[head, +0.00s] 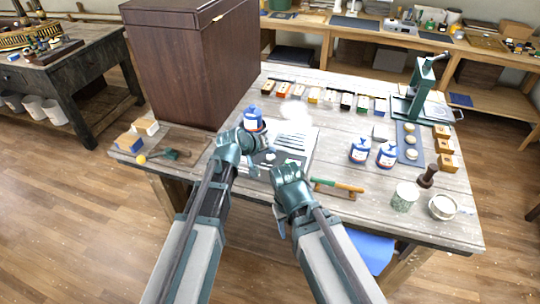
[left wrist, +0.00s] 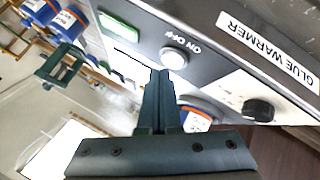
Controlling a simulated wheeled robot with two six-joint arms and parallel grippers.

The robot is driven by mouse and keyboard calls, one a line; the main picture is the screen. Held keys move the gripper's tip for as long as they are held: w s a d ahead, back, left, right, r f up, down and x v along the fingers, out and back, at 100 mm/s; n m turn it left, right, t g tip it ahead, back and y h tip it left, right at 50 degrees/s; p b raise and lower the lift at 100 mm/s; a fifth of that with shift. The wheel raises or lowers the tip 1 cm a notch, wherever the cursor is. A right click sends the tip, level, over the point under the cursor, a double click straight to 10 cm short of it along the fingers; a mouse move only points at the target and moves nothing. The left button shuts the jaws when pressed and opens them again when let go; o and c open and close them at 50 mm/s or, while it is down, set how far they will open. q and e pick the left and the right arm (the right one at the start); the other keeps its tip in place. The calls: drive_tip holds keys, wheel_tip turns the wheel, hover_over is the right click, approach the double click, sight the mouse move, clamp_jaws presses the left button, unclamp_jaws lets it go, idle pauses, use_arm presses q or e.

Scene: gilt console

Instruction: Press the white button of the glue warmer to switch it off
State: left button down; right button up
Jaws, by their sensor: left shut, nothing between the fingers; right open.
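The glue warmer's dark front panel (left wrist: 210,55) fills the top of the left wrist view, its lettering tilted. The round white button (left wrist: 174,57) sits on it beside the ON OFF marking. A green indicator (left wrist: 119,25) glows on the same panel, and a black knob (left wrist: 258,110) is near the GLUE WARMER label. My left gripper (left wrist: 161,74) is shut and empty, its tips just below the button in that view. I cannot tell whether they touch it. In the head view my left gripper (head: 252,160) hides much there. My right gripper (head: 286,170) is open and empty.
A blue glue bottle (head: 252,118) stands just beyond my left gripper. A tall brown cabinet (head: 195,70) is behind it on the left.

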sight(269, 158)
use_arm(q)
drive_tip(key=shift+f+b, duration=0.4)
drive_tip(key=shift+b, duration=0.05)
idle(0.3)
drive_tip(key=shift+r, duration=0.1)
drive_tip(key=shift+r+p, duration=0.8)
drive_tip(key=shift+p, duration=0.1)
wheel_tip(269, 158, up, 6)
drive_tip(key=p, duration=0.6)
